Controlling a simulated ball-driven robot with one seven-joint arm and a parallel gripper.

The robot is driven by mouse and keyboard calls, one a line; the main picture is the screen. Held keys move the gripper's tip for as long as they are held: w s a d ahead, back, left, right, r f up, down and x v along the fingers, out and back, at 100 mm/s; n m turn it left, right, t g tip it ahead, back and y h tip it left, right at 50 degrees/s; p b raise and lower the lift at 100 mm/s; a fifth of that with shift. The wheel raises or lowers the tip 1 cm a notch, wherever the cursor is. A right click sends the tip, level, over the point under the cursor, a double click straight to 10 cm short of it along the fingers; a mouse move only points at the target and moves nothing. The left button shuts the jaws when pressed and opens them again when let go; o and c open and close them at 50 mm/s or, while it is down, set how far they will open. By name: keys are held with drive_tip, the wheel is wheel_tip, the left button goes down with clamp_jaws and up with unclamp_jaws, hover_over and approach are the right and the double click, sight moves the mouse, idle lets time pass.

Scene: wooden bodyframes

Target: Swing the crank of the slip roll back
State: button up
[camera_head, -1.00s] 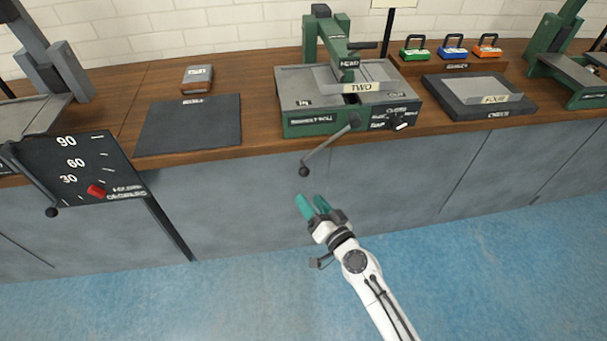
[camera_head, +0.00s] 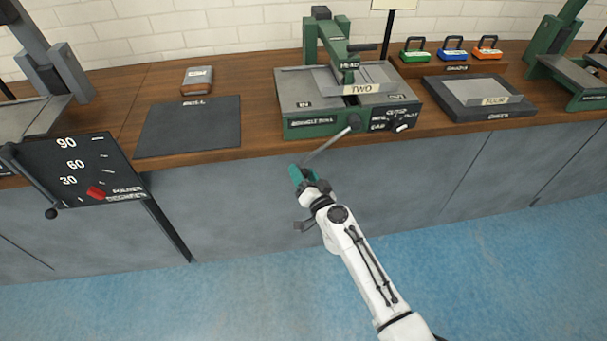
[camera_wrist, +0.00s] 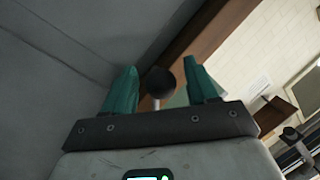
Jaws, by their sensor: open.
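The slip roll, a green machine (camera_head: 305,128) with a grey top and a sign TWO, stands on the bench at the upper middle. Its crank (camera_head: 328,146) is a grey rod slanting down and left from the front face, past the bench edge. My gripper (camera_head: 302,173) is at the crank's lower end and hides the knob in the head view. In the wrist view, the black ball knob (camera_wrist: 160,82) sits between the two teal fingers of my open gripper (camera_wrist: 161,66). A gap shows on each side of the knob; contact is not visible.
A second lever with a black knob (camera_head: 51,214) hangs at the left by a dial panel (camera_head: 80,165) marked 30, 60, 90. A dark mat (camera_head: 188,128) and a tray (camera_head: 478,97) flank the slip roll. Grey cabinet fronts (camera_head: 400,180) stand below the bench; the blue floor is clear.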

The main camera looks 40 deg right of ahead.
drive_tip(key=shift+w, duration=0.15)
clamp_jaws()
idle(0.5)
